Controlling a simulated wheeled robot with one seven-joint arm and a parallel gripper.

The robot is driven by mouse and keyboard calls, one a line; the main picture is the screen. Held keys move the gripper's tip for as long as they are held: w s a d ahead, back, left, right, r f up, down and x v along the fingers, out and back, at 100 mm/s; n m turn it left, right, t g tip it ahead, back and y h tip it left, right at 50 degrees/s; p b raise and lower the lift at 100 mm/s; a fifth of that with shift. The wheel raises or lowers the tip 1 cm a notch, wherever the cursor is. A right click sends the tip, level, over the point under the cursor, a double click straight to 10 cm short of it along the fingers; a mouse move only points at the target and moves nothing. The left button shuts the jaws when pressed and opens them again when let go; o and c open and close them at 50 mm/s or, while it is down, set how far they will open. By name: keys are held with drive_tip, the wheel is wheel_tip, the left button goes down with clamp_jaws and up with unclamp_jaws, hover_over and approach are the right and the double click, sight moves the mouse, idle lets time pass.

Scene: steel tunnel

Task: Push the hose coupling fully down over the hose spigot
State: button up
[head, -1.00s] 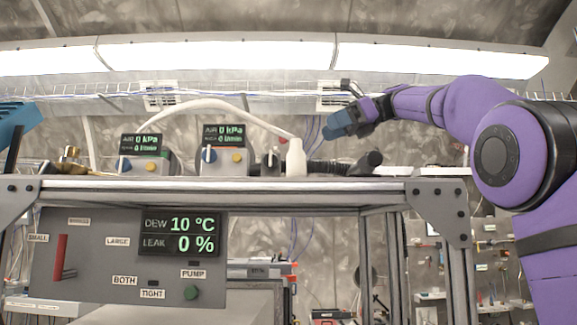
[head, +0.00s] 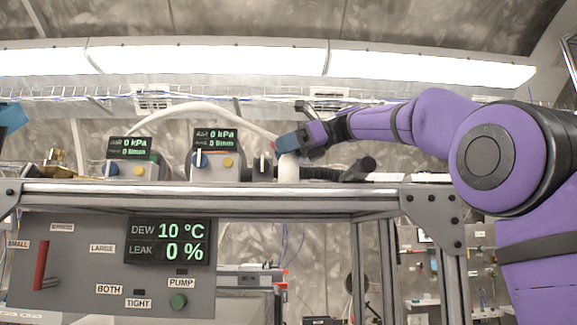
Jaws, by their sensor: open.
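My gripper (head: 284,144), with blue fingertips, reaches in from the right above the bench top. It is open, and its fingertips overlap the upper part of a white upright bottle-shaped piece (head: 288,167) in the head view. I cannot tell whether they touch it. A pale hose (head: 205,106) arcs over from the left and ends close to my fingertips, where a small red bit shows. A black ribbed hose (head: 320,173) lies to the right and ends at a black fitting (head: 360,168). I cannot make out which parts are the coupling and the spigot.
Two meter boxes reading 0 kPa stand on the bench, one at left (head: 132,160) and one nearer the middle (head: 213,150). A brass fitting (head: 57,162) is at far left.

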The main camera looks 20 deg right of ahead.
drive_tip(key=shift+a+f, duration=0.15)
drive_tip(key=shift+a, duration=0.25)
drive_tip(key=c, duration=1)
